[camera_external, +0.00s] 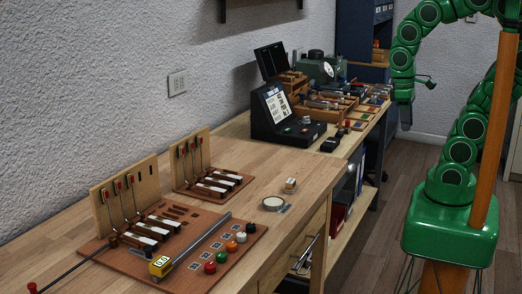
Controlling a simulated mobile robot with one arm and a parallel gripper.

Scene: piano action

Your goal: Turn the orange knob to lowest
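The orange knob (231,246) sits in a row of coloured knobs along the right edge of the brown board (188,283), between a green knob (222,257) and a white knob (241,237). It is too small to read its setting. My gripper (405,122) hangs at the end of my green arm at upper right, beyond the bench's right edge and far from the knob. Its fingers are dark and small, and I cannot tell whether they are open.
A red knob (210,267) and a black knob (250,227) end the row. A grey rail with a yellow block (160,267) lies beside it. Piano-action models (125,210) stand behind. A round dish (273,203) sits on the bench.

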